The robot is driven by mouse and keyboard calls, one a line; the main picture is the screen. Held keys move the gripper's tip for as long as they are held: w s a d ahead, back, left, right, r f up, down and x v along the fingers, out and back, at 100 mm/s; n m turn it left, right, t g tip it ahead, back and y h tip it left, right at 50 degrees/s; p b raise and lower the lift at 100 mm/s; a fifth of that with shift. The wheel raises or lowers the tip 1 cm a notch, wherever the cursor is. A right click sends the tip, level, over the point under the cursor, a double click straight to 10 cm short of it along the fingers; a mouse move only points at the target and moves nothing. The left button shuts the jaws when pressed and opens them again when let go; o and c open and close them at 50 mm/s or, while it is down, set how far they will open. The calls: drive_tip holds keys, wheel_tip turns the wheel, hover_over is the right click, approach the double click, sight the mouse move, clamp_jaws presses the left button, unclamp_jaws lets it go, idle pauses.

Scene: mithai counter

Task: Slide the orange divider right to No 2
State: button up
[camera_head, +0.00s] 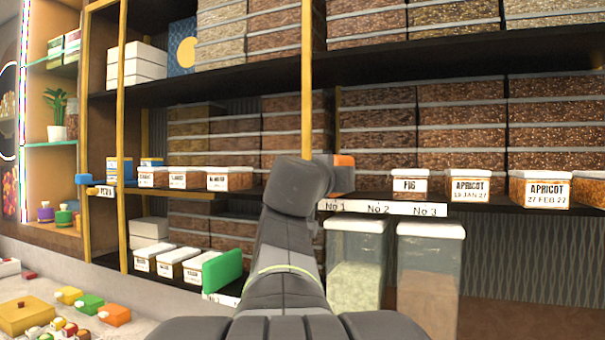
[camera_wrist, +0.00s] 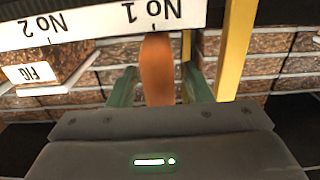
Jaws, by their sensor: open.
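The orange divider (camera_head: 344,173) stands on the middle shelf above the No 1 mark of the white label strip (camera_head: 400,208), left of No 2 and No 3. In the upside-down wrist view, the divider (camera_wrist: 157,72) lines up with No 1 on the strip (camera_wrist: 100,22). My gripper (camera_head: 334,176) is at the shelf front and partly hides the divider in the head view. In the wrist view, my gripper's (camera_wrist: 160,88) two greenish fingers are open, one on each side of the divider, with visible gaps between.
A FIG box (camera_head: 409,184) and an APRICOT box (camera_head: 469,186) stand on the shelf to the right. A yellow post (camera_head: 307,80) rises close by my gripper. A green divider (camera_head: 222,270) is on the lower shelf. Lidded bins (camera_head: 430,270) stand below the strip.

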drive_tip(key=shift+c, duration=0.4)
clamp_jaws()
drive_tip(key=shift+s+d+b, duration=0.1)
drive_tip(key=shift+s+d, duration=0.2)
drive_tip(key=shift+d, duration=0.4)
drive_tip(key=shift+s+d+b, duration=0.1)
drive_tip(key=shift+s+d, duration=0.25)
drive_tip(key=shift+d, duration=0.35)
drive_tip(key=shift+s+d+b, duration=0.1)
drive_tip(key=shift+s+d, duration=0.2)
drive_tip(key=shift+d, duration=0.4)
drive_tip(key=shift+o, duration=0.4)
unclamp_jaws()
drive_tip(key=shift+s, duration=0.1)
